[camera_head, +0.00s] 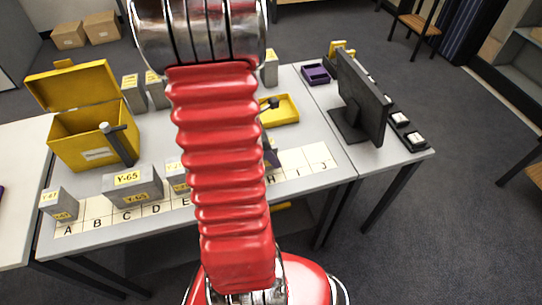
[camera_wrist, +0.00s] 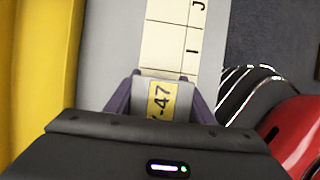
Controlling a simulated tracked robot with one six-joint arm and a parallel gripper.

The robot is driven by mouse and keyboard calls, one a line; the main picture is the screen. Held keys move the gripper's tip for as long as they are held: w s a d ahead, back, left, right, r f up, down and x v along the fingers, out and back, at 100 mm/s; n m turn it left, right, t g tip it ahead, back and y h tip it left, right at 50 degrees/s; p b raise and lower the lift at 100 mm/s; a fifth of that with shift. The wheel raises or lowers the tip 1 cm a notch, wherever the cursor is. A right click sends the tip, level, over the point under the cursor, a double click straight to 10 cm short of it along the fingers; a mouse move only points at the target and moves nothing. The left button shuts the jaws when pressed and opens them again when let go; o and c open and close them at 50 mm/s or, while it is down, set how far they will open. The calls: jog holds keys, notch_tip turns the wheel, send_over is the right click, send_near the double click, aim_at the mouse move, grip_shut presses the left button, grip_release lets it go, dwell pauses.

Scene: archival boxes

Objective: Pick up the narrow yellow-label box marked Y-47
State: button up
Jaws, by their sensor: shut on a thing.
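In the wrist view, my gripper (camera_wrist: 162,88) has its two purple fingers closed on the sides of a narrow grey box (camera_wrist: 183,92). Its yellow label reads "-47", with the first letter partly hidden. The box is over or on the strip of lettered squares, near I and J; I cannot tell whether it touches the table. In the head view, my red arm hides most of the gripper and the held box. Only a bit of purple finger (camera_head: 272,157) shows beside the arm, near square H.
Other grey yellow-label boxes stand along the front strip: a small one (camera_head: 58,208) by A, a wide Y-65 box (camera_head: 148,190) by C and D. An open yellow box (camera_head: 70,143), a yellow tray (camera_head: 286,122) and a monitor (camera_head: 362,100) flank the work area. Squares I and J are clear.

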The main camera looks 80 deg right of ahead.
aim_at(272, 141)
notch_tip(272, 141, up, 9)
jog(key=shift+f, duration=0.2)
jog(key=shift+s, duration=0.1)
dwell(0.7)
